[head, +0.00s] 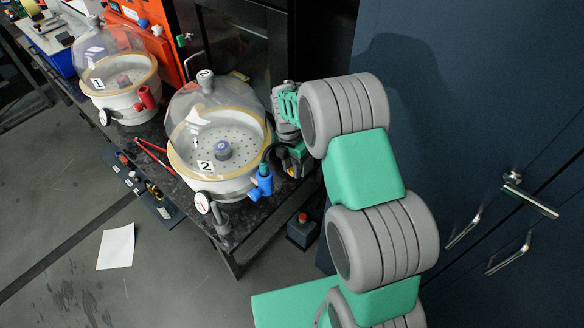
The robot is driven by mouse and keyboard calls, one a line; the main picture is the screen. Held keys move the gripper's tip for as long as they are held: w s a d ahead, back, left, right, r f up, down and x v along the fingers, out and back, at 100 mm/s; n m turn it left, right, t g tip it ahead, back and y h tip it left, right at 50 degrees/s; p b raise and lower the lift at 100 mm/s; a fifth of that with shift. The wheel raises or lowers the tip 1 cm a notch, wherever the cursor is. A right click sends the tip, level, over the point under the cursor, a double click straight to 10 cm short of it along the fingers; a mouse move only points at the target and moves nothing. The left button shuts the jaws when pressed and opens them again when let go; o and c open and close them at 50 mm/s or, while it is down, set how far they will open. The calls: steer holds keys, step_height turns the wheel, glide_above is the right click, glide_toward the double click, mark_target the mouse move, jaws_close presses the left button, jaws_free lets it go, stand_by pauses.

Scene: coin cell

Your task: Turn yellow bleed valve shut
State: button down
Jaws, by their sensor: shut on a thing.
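My gripper (291,158) is at the right side of the glass-domed chamber marked 2, low beside its rim. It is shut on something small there. A small yellow spot (291,172) shows at the gripper's lower end and looks like part of the yellow bleed valve. The rest of the valve is hidden by the gripper, so its handle angle cannot be told. Chamber 2 (179,153) has a white base, a tan rim and a clear dome. A blue valve (262,182) sticks out of its front right, just left of my gripper.
Chamber 1 (146,62), with a red valve (146,97), stands at the upper left. A gauge (202,203) sits at chamber 2's front. A box with a red button (302,228) is below the bench edge. Dark cabinets (470,130) fill the right.

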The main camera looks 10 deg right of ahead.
steer(key=c, duration=1.1)
jaws_free()
steer(key=shift+d, duration=0.1)
